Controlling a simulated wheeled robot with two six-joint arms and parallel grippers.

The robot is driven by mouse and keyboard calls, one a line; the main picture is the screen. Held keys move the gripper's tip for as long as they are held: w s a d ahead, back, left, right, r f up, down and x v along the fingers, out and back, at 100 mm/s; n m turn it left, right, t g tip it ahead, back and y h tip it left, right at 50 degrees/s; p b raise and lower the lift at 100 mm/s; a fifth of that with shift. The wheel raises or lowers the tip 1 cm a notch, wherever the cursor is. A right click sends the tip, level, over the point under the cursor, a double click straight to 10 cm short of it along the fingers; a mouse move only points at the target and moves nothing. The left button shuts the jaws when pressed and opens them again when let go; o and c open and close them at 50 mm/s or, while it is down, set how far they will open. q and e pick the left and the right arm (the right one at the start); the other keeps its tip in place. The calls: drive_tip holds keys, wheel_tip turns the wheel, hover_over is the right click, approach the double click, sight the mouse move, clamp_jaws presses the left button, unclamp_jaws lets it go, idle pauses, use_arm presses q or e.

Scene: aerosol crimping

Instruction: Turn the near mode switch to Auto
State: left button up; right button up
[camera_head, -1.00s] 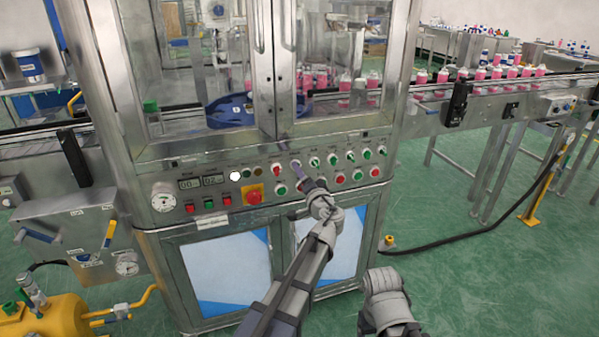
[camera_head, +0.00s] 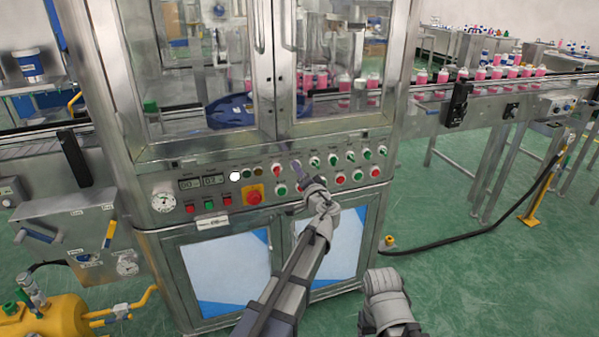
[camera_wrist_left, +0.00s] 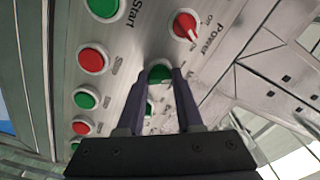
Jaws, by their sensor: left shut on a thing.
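The near mode switch (camera_wrist_left: 159,73) is a green selector beside the red Power switch (camera_wrist_left: 186,27) in the left wrist view. My left gripper (camera_wrist_left: 161,72) has its two dark fingers on either side of this switch and is shut on it. The fingers hide part of the knob and its label, so I cannot read its setting. In the head view my left gripper (camera_head: 297,171) reaches the upper switch row of the control panel, right of the red switch (camera_head: 277,170).
More green selectors (camera_head: 332,159) continue to the right along the panel. Push buttons line the row below, including a green Start button (camera_wrist_left: 103,5). A red emergency stop on yellow (camera_head: 253,195) sits to the left. Glass doors (camera_head: 335,60) stand above the panel.

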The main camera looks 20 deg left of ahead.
use_arm(q)
drive_tip(key=shift+m, duration=0.3)
clamp_jaws()
drive_tip(key=m, duration=1.1)
drive_tip(key=shift+m, duration=0.3)
idle(0.3)
drive_tip(key=o, duration=1)
unclamp_jaws()
drive_tip(key=shift+d, duration=0.1)
drive_tip(key=v, duration=0.7)
drive_tip(key=shift+s+d, duration=0.2)
drive_tip(key=shift+s, duration=0.15)
